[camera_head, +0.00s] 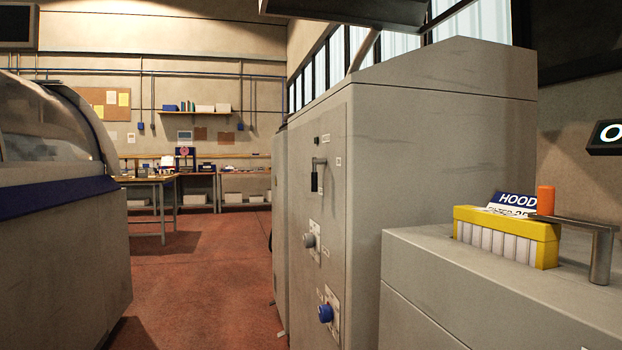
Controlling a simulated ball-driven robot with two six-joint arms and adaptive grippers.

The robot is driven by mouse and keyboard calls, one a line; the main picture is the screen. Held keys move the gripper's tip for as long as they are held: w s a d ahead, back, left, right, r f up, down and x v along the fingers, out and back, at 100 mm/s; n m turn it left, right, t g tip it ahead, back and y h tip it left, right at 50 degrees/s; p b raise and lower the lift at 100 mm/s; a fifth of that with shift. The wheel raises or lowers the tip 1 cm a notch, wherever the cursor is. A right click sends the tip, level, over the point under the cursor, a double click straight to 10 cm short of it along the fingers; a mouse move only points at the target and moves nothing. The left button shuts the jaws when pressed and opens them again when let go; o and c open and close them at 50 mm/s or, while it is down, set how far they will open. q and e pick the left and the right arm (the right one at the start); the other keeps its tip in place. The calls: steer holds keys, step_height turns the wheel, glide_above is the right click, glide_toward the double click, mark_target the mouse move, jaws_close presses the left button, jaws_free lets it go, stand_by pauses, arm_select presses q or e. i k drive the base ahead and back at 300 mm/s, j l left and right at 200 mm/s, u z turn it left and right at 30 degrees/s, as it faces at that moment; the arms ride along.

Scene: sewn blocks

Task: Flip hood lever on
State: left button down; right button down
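A metal lever (574,222) stands on the grey cabinet top at the right. Its upright post (601,256) carries a flat bar that reaches left, with an orange knob (546,199) upright at the bar's left end. A blue and white label reading "HOOD" (517,201) sits behind a yellow rack, and its lower line is partly covered. I cannot tell from this view whether the lever is at on or off. Neither of my grippers is in view.
A yellow rack of white blocks or tubes (507,238) stands beside the lever. A black display (606,137) is cut off at the right edge. A tall grey cabinet (440,110) with knobs stands left of it. Red floor (215,285) is clear up to a domed machine (60,240).

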mark_target(314, 174)
steer(key=i+j+z, duration=0.2)
steer(key=i+j, duration=0.2)
steer(key=j, duration=0.25)
steer(key=i+j+z, duration=0.1)
steer(key=j, duration=0.25)
steer(key=i+j+z, duration=0.1)
steer(key=i+j, duration=0.2)
steer(key=i+j+z, duration=0.1)
steer(key=j, duration=0.35)
steer(key=i+j+z, duration=0.1)
steer(key=j, duration=0.3)
steer(key=i+j+z, duration=0.15)
steer(key=j, duration=0.25)
steer(key=i+j+z, duration=0.1)
steer(key=j, duration=0.3)
steer(key=i, duration=0.1)
